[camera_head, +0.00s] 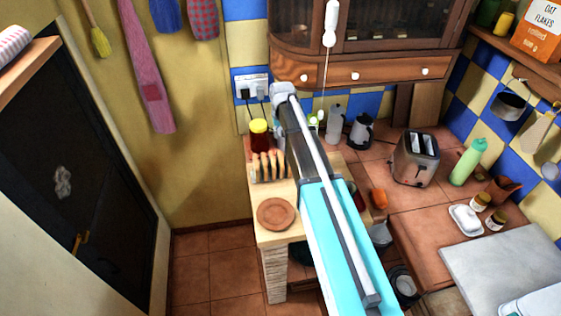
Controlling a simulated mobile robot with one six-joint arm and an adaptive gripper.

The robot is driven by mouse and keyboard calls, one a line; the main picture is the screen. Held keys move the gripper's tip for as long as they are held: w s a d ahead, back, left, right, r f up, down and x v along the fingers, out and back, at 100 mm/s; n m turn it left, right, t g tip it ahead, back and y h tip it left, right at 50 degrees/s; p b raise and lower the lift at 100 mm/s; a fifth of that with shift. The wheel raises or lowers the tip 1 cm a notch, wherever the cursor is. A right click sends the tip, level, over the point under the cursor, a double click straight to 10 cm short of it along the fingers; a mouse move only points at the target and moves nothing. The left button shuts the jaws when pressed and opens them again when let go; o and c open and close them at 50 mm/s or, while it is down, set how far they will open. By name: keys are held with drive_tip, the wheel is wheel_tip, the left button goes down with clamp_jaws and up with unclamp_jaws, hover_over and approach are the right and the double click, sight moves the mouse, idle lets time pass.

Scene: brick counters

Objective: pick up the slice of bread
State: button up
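Several thin upright tan slices that look like bread (268,166) stand in a row in what seems to be a rack, on the light wooden counter left of my arm. I cannot tell single slices apart well. My arm reaches up the middle of the picture and ends in a grey joint above the counter. My gripper is not visible; it may be hidden behind or below the arm. A round brown wooden plate (277,214) lies in front of the slices, and its top looks bare.
A dark red jar with a yellow lid (259,136) stands just behind the slices. A toaster (415,158), kettle (360,132) and green bottle (468,162) stand on the tiled counter at right. A cabinet (365,60) hangs above the back.

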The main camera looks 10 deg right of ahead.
drive_tip(key=shift+f, duration=0.15)
drive_tip(key=b, duration=0.9)
hover_over(280, 156)
drive_tip(key=f, duration=0.8)
drive_tip(key=shift+s+f, duration=0.2)
drive_tip(key=shift+s, duration=0.05)
drive_tip(key=shift+w+d+f+b, duration=0.1)
drive_tip(key=shift+w+f+b, duration=0.1)
drive_tip(key=shift+f+b, duration=1.05)
drive_tip(key=shift+w+f+b, duration=0.15)
drive_tip(key=shift+f+b, duration=1)
drive_tip(key=shift+f, duration=0.15)
clamp_jaws()
